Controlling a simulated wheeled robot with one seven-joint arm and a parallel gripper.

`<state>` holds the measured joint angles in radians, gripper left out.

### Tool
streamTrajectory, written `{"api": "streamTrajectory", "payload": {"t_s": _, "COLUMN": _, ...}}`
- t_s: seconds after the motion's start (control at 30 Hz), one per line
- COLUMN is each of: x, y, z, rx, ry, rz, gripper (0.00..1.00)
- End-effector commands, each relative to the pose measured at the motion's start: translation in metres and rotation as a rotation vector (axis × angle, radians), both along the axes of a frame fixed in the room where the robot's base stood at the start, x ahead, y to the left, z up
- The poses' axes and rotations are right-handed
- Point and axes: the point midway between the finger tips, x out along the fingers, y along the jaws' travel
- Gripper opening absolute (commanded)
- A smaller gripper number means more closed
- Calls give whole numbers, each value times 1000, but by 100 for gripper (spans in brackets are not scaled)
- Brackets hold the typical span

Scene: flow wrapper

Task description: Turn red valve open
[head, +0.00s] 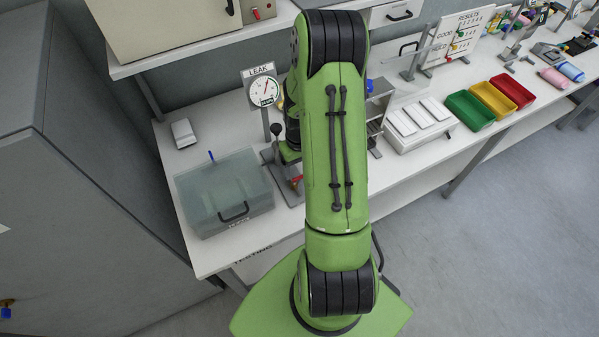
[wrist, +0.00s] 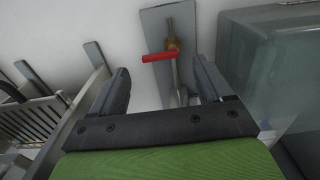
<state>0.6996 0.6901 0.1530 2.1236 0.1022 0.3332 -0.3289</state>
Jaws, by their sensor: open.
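The red valve handle (wrist: 160,56) sticks out to the left from a brass valve body (wrist: 173,44) on a thin upright pipe, above a grey base plate (wrist: 150,22). My gripper (wrist: 160,68) is open and empty. In the wrist view the handle appears between the two fingertips; I see no contact, and the remaining depth is hard to tell. In the head view a small red part of the valve handle (head: 297,180) shows just left of my arm, which hides most of the fixture and my gripper's fingers.
A translucent lidded box (head: 225,190) stands left of the valve, also close on the right in the wrist view (wrist: 270,70). A LEAK gauge (head: 264,91) stands behind. A grey rack (wrist: 50,115) is at left in the wrist view. Trays and bins lie farther right.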

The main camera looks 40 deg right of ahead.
Motion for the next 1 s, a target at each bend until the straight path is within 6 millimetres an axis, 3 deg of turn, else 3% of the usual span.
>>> {"api": "streamTrajectory", "payload": {"t_s": 0.1, "x": 0, "y": 0, "z": -23, "rx": 2, "ry": 3, "rz": 0, "gripper": 79}}
{"api": "streamTrajectory", "payload": {"t_s": 0.2, "x": 0, "y": 0, "z": -32, "rx": 0, "ry": 0, "rz": 0, "gripper": 79}}
{"api": "streamTrajectory", "payload": {"t_s": 0.5, "x": 0, "y": 0, "z": -35, "rx": -2, "ry": -2, "rz": 0, "gripper": 77}}
{"api": "streamTrajectory", "payload": {"t_s": 0.87, "x": 0, "y": 0, "z": -35, "rx": -1, "ry": -1, "rz": 0, "gripper": 23}}
{"api": "streamTrajectory", "payload": {"t_s": 1.0, "x": 0, "y": 0, "z": -35, "rx": -1, "ry": -1, "rz": -5, "gripper": 23}}
